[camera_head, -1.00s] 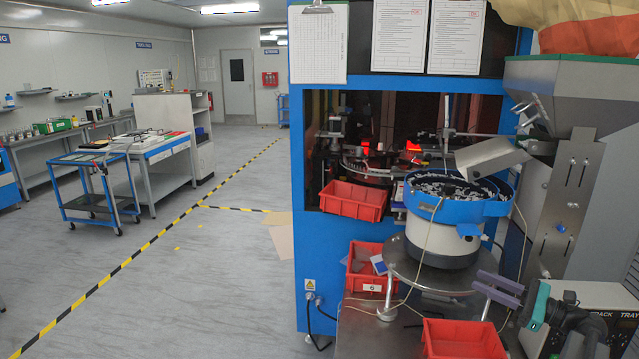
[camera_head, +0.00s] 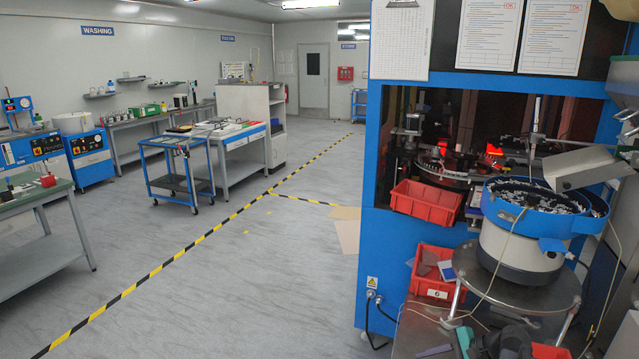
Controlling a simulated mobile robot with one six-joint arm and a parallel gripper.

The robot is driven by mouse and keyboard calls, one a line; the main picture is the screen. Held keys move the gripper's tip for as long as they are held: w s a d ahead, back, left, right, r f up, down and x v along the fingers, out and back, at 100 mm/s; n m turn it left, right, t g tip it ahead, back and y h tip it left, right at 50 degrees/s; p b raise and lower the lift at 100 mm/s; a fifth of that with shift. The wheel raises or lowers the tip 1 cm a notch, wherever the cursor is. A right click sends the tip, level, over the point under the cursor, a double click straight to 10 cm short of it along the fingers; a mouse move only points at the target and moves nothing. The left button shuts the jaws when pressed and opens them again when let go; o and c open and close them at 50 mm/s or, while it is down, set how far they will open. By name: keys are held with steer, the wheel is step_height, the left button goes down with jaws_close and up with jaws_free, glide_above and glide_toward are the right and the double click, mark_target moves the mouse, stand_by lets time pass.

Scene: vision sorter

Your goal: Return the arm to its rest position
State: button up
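My gripper (camera_head: 436,351) shows only in part at the bottom edge of the head view, right of centre. A greyish purple finger and a teal part of the wrist are visible, with dark arm parts to their right. The rest is cut off by the frame, so I cannot tell whether it is open or shut. No object is seen in it. It is low, near the metal table and just left of a red bin (camera_head: 548,351) at the bottom edge.
A blue sorting machine (camera_head: 372,200) stands at right with a bowl feeder (camera_head: 520,245) on a round metal stand. Red bins (camera_head: 426,203) (camera_head: 433,288) hang or stand beside it. A blue cart (camera_head: 178,185) and workbenches are at left. Open floor (camera_head: 250,290) lies between.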

steer(key=s+a+f+n+g+h, duration=0.2)
steer(key=s+a+f+n+h, duration=0.2)
steer(key=a+f+n, duration=0.25)
steer(key=s+a+f+n+g+h, duration=0.2)
steer(key=s+a+f+n+h, duration=0.35)
steer(key=a+n, duration=0.2)
steer(key=s+f+g+b, duration=0.2)
steer(key=s+f+b, duration=0.3)
steer(key=s+f, duration=0.7)
steer(key=s+f+n+g+b, duration=0.1)
steer(key=s+f+g+b, duration=0.2)
steer(key=s+f, duration=0.9)
step_height(320, 180, down, 5)
steer(key=shift+s+d+f+g+y+b, duration=0.1)
steer(key=shift+s+d+g+y+b, duration=0.2)
steer(key=shift+b, duration=0.7)
steer(key=shift+w+a, duration=0.1)
steer(key=shift+a, duration=0.05)
